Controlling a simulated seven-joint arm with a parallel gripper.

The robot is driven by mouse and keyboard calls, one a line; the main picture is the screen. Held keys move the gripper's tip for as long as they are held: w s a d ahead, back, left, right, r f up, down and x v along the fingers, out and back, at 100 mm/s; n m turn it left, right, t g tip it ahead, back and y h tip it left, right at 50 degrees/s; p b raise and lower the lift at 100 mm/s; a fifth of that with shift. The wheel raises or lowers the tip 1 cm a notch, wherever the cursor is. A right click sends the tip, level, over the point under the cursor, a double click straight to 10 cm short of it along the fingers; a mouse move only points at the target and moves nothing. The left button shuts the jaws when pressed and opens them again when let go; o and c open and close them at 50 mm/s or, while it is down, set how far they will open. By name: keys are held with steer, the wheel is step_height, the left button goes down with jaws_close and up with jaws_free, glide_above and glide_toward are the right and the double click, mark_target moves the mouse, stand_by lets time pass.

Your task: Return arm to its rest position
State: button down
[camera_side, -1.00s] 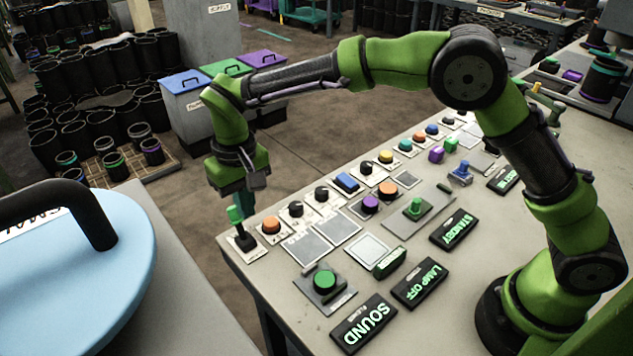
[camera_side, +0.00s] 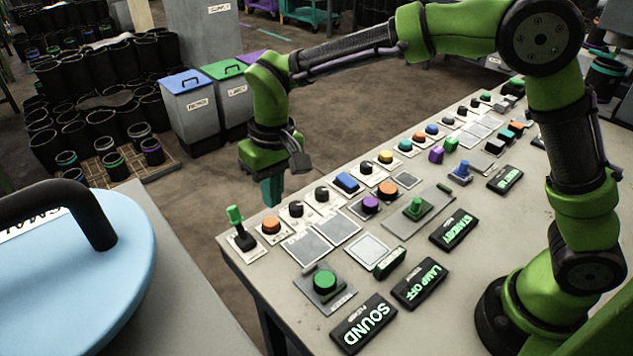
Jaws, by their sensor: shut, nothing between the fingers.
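My green and black arm reaches from its base at the lower right, over the control table, to the table's far left end. My gripper (camera_side: 271,190) points down with its teal fingers shut and empty. In the picture it shows just above the orange knob and to the right of the green-topped lever (camera_side: 236,222). The lever stands on its plate at the table's left corner, apart from the gripper. The orange knob (camera_side: 271,225) is in full view below the fingertips.
The table (camera_side: 262,281) carries rows of buttons, knobs and switches. A large green button (camera_side: 324,281), the SOUND sign (camera_side: 363,324) and the LAMP OFF sign (camera_side: 420,284) are near the front. A blue round lid (camera_side: 125,262) lies at left. Bins (camera_side: 192,105) stand behind on the floor.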

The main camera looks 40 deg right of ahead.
steer(key=s+d+r+m+t, duration=0.2)
steer(key=s+d+r, duration=0.3)
steer(key=s+d, duration=0.4)
steer(key=s+d+r+m+t+y, duration=0.1)
steer(key=s+d+r+t, duration=0.3)
steer(key=s+d, duration=0.5)
steer(key=shift+d+r+m+t, duration=0.3)
steer(key=shift+r+m+t, duration=0.1)
steer(key=shift+m, duration=0.3)
steer(key=shift+s, duration=0.1)
